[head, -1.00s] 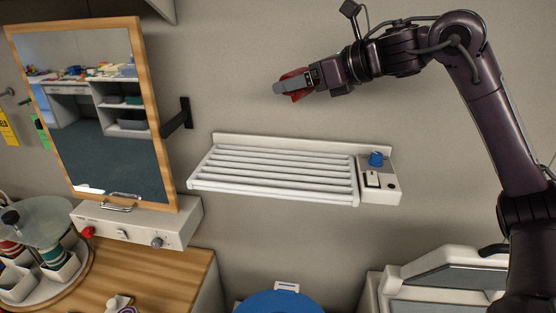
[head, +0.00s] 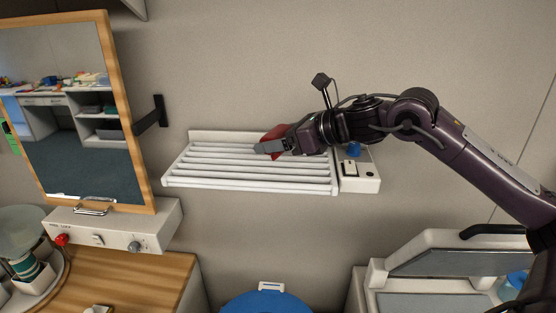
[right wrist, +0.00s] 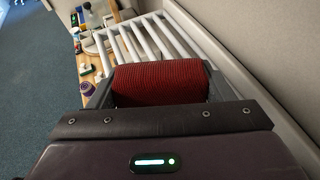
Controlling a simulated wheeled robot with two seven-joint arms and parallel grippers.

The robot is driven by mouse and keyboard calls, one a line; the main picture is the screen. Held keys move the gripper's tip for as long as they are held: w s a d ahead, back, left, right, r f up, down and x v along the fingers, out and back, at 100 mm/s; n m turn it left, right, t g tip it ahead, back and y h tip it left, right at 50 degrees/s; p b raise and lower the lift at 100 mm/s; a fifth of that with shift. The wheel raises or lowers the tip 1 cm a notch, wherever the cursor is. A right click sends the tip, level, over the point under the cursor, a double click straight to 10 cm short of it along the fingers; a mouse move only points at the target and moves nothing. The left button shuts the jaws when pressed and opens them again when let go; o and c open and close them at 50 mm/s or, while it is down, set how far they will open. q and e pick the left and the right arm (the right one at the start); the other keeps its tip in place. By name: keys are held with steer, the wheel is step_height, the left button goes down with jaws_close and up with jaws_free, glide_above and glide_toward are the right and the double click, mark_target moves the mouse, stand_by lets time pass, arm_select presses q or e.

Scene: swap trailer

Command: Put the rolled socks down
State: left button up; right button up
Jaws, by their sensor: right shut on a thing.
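The rolled socks (right wrist: 158,82) are a dark red ribbed roll between the fingers of my right gripper in the right wrist view. A red part of the rolled socks (head: 274,137) also shows in the head view, partly hidden by the gripper. My right gripper (head: 268,147) is shut on them, over the white slatted wall rack (head: 190,181) as the head view sees it. The rack's bars (right wrist: 133,45) lie beyond the socks in the right wrist view. I cannot tell whether the socks touch the bars. My left gripper is not in view.
A control box with a blue knob (head: 354,150) is at the rack's right end. A wood-framed mirror (head: 118,110) hangs on the left above a white box (head: 115,232). A blue round lid (head: 265,303) is below the rack. An open white-lidded unit (head: 440,264) stands at lower right.

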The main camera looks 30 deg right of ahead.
mark_target(278, 156)
step_height(278, 156, down, 3)
steer(key=shift+a+f+b, duration=0.1)
steer(key=shift+a+b, duration=0.05)
steer(key=shift+b, duration=0.35)
steer(key=shift+f, duration=0.5)
steer(key=o, duration=1)
steer(key=shift+o, duration=0.2)
